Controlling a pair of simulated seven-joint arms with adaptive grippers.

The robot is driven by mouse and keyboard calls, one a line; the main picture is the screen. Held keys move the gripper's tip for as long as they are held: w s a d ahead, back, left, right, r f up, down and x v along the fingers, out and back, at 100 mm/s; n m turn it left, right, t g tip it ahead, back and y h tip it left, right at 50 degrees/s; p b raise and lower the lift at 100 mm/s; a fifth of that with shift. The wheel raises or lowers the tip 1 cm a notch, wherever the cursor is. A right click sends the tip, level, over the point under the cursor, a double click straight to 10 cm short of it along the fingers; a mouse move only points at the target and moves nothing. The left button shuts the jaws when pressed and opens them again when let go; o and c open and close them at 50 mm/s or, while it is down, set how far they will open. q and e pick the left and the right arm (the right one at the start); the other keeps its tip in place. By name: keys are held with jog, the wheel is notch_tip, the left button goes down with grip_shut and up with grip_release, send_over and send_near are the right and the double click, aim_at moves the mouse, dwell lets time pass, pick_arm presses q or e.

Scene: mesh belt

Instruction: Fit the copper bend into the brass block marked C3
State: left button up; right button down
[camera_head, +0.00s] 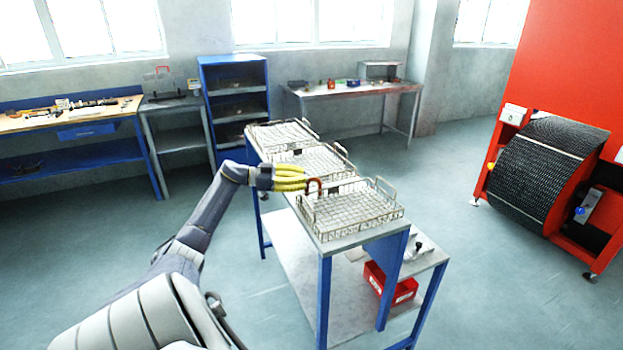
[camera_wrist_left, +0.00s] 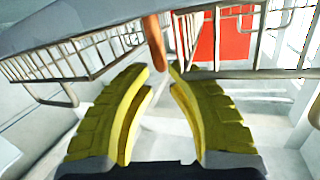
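The copper bend (camera_head: 315,186) is a small reddish-brown curved piece at the fingertips of my left gripper (camera_head: 306,185), beside the nearest wire basket. In the left wrist view the copper bend (camera_wrist_left: 155,42) runs up from between the yellow fingertips (camera_wrist_left: 160,72), which close in on its lower end from both sides. The left gripper appears shut on it. I cannot make out the brass block marked C3 in either view. My right gripper is not in view.
Wire baskets (camera_head: 350,232) stand in a row on a blue-legged bench (camera_head: 324,290). A red bin (camera_head: 390,284) sits on its lower shelf, and also shows in the wrist view (camera_wrist_left: 222,42). A red machine with a black mesh belt (camera_head: 535,170) stands at right. Open floor lies between.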

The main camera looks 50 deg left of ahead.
pick_arm(q)
jog(key=v, duration=0.7)
jog(key=shift+s, duration=0.2)
jog(key=shift+o, duration=1.4)
jog(key=shift+s+a, duration=0.25)
jog(key=shift+a, duration=0.05)
